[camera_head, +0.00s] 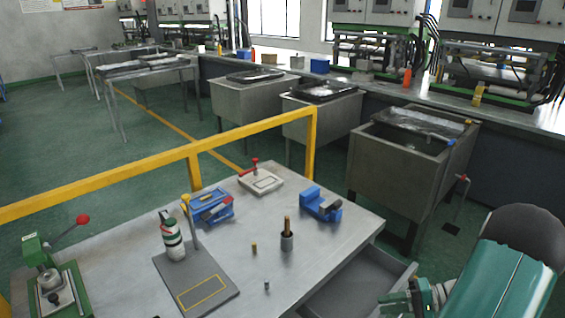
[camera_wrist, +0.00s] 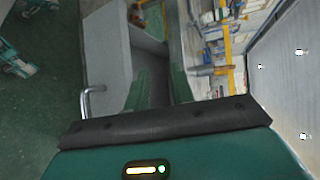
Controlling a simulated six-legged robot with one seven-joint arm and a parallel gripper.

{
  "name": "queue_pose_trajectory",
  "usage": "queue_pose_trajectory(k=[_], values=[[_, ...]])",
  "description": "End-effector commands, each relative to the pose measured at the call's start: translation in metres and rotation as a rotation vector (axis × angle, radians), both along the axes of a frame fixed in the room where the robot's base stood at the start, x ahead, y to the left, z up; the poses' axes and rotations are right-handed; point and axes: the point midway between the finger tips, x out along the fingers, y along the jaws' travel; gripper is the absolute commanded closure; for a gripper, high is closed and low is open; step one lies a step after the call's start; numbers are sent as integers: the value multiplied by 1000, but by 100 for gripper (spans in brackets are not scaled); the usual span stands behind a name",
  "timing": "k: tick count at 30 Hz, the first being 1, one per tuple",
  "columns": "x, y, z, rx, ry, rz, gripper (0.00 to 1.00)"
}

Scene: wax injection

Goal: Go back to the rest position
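My gripper (camera_head: 408,298) is at the lower right of the head view, at the end of my teal arm, just right of the workbench's open drawer (camera_head: 358,283). Two green fingers appear apart in the wrist view (camera_wrist: 164,88), with nothing visible between them. The workbench (camera_head: 300,250) holds a grey plate (camera_head: 212,287) with a yellow outline, a white-and-green canister (camera_head: 172,238), a blue box (camera_head: 211,206), a blue clamp-like block (camera_head: 321,205) and a dark cup (camera_head: 287,242) with a brown handle.
A green press (camera_head: 48,280) with a red-knobbed lever stands at the bench's left. A red-handled metal plate (camera_head: 261,183) lies at the back. A yellow rail (camera_head: 195,165) runs behind the bench. Grey sinks (camera_head: 395,175) stand beyond. Green floor right of the bench is partly clear.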

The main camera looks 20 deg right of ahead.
Motion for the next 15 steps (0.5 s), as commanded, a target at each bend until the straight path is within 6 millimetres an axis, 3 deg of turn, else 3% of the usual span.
queue_pose_trajectory(k=[1, 6, 15], values=[[11, 16, 16, -49, 37, 59, 76], [31, 64, 55, -210, 160, 208, 76], [42, 147, 114, -553, 280, 380, 76]])
